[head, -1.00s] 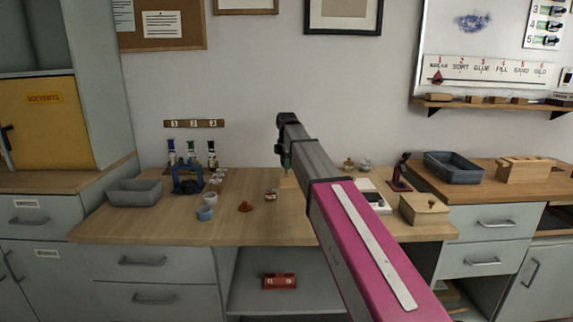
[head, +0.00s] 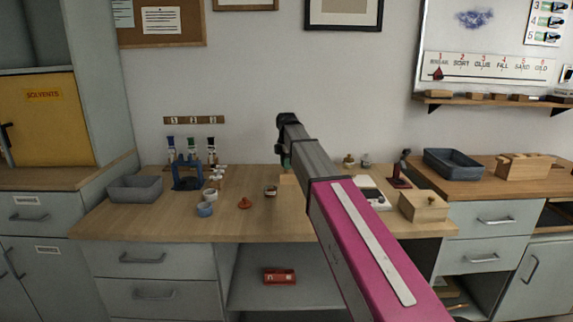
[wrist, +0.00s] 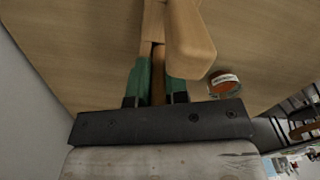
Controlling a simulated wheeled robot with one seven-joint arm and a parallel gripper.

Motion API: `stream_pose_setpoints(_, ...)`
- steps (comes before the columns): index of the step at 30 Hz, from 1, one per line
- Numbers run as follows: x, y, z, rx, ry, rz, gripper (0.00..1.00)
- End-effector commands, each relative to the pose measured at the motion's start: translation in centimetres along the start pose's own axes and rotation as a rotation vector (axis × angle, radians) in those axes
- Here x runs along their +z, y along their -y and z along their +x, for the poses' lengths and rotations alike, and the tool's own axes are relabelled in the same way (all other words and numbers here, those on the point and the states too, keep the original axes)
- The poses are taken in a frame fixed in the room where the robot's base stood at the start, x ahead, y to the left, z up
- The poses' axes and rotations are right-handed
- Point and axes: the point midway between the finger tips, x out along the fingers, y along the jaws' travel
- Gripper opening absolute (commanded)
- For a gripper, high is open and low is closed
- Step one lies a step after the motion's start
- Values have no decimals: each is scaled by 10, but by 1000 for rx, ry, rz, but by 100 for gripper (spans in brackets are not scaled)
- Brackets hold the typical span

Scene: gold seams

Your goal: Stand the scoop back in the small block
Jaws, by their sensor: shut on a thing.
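My gripper (wrist: 158,88) is shut on a slim brown wooden piece (wrist: 158,92), which looks like the scoop's handle, between its green fingers in the wrist view. The scoop's far end cannot be made out. Pale wood, seemingly the small block (wrist: 190,45), lies just beyond and beside the fingertips, partly overlapping the right finger. Whether the scoop touches it or sits in it, I cannot tell. In the head view, the gripper (head: 285,163) points down over the bench, and a pale edge of the block (head: 287,181) shows below it, mostly hidden by my arm.
A small labelled dish with orange contents (wrist: 224,84) stands right of the fingers. The bench (head: 240,228) also holds a grey tray (head: 135,188), a blue stand (head: 188,177), small cups (head: 205,209), an orange-brown item (head: 245,203) and a lidded wooden box (head: 423,206). The front strip is clear.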

Motion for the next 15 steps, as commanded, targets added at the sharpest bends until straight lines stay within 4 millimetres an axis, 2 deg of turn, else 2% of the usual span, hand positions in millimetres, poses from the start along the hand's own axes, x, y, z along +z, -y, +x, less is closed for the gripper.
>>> stream_pose_setpoints(15, 0, 0, 4, 0, 0, 0, 0)
